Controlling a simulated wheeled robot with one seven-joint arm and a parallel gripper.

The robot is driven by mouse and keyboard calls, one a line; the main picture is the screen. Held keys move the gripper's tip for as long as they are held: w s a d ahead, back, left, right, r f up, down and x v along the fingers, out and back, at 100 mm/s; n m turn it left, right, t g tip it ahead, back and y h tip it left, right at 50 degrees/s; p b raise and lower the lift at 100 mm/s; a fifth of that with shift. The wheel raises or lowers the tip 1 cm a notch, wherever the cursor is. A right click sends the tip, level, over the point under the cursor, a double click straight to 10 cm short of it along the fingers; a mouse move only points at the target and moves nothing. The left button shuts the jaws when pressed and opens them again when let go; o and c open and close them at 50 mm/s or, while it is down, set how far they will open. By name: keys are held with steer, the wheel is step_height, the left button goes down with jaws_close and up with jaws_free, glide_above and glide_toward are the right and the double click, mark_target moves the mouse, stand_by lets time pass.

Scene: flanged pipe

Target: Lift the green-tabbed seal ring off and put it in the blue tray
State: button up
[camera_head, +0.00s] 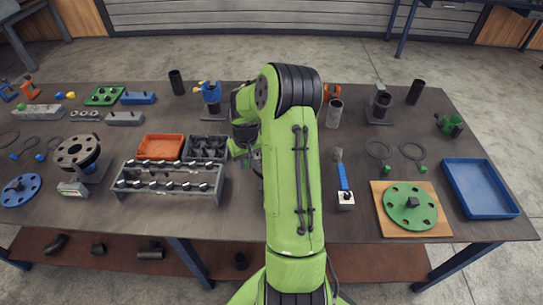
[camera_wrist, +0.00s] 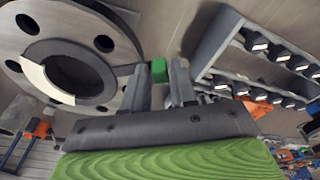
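In the wrist view my gripper (camera_wrist: 160,76) has its two fingers apart, with the small green tab (camera_wrist: 159,70) between the fingertips. A narrow gap seems to show beside the tab, and no firm grip is visible. The tab is beside the rim of the round bolted flange (camera_wrist: 118,40). The seal ring's body is hard to make out there. In the head view the flange (camera_head: 77,150) stands at the left of the bench, and my arm hides the fingertips. The blue tray (camera_head: 480,188) lies empty at the far right.
A grey stud rack (camera_head: 170,185) stands right of the flange; it also shows close to my gripper in the wrist view (camera_wrist: 228,45). An orange tray (camera_head: 161,147) sits behind it.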

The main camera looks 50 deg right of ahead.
jaws_close()
step_height(320, 180, up, 10)
stand_by(0.3)
steer(key=shift+r+p, duration=0.1)
steer(key=shift+p, duration=0.2)
step_height(320, 180, up, 5)
steer(key=p, duration=0.3)
steer(key=shift+p, duration=0.4)
